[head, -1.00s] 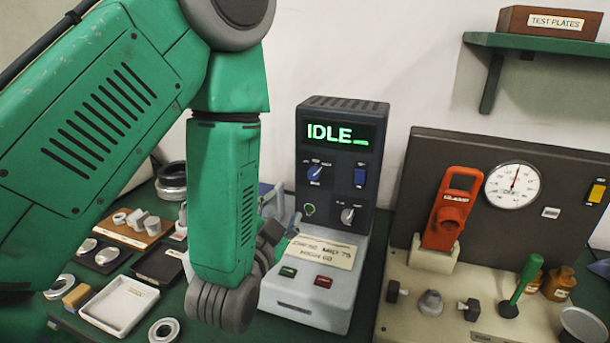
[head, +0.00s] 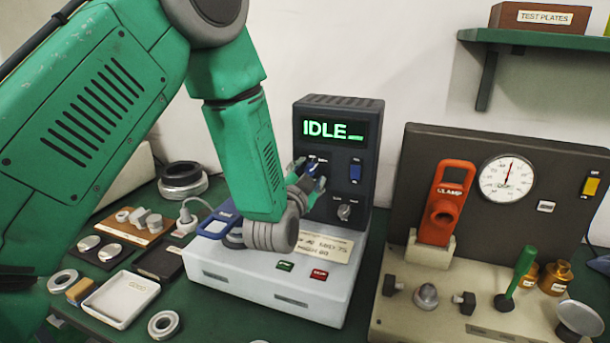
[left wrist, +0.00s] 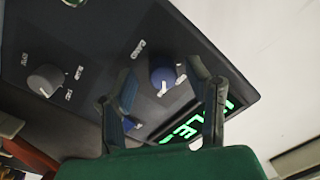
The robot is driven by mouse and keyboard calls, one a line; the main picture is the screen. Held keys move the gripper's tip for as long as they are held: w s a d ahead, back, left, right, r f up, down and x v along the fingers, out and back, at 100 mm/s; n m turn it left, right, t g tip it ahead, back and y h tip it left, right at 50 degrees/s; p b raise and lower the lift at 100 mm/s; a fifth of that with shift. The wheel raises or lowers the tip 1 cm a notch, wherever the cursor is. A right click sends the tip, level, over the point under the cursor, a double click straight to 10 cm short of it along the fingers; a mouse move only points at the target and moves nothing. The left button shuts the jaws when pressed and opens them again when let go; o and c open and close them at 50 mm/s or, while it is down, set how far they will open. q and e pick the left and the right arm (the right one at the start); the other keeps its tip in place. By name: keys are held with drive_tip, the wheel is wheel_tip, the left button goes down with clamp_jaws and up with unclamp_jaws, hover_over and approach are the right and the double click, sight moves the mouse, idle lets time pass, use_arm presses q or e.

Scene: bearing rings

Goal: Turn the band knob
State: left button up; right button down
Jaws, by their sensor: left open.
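The blue band knob (left wrist: 165,76) with its white pointer is on the dark front panel of the tester (head: 362,118). In the left wrist view it appears between the two fingers of my left gripper (left wrist: 162,72), with a gap on both sides. In the head view my left gripper (head: 309,173) is open at the panel below the IDLE display. Its fingers and wrist partly hide the knob there. I cannot tell how far the fingertips are from the panel. My right gripper is not in view.
A blue switch (head: 355,172) and a grey knob (head: 344,212) sit right of the band knob. Green (head: 285,266) and red (head: 319,274) buttons are on the base below. Trays and rings lie left.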

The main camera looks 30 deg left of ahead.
use_arm(q)
drive_tip(key=shift+d+r, duration=0.15)
drive_tip(key=shift+d, duration=0.35)
drive_tip(key=shift+d+r, duration=0.15)
drive_tip(key=shift+d, duration=0.35)
drive_tip(key=c, duration=0.6)
drive_tip(key=shift+s+a+f, duration=0.15)
drive_tip(key=shift+a, duration=0.35)
drive_tip(key=shift+s+a+f, duration=0.1)
drive_tip(key=shift+s+a, duration=0.05)
drive_tip(key=shift+a, duration=0.3)
clamp_jaws()
drive_tip(key=shift+w+a+f, duration=0.15)
drive_tip(key=shift+a+f, duration=0.1)
drive_tip(key=shift+a, duration=0.05)
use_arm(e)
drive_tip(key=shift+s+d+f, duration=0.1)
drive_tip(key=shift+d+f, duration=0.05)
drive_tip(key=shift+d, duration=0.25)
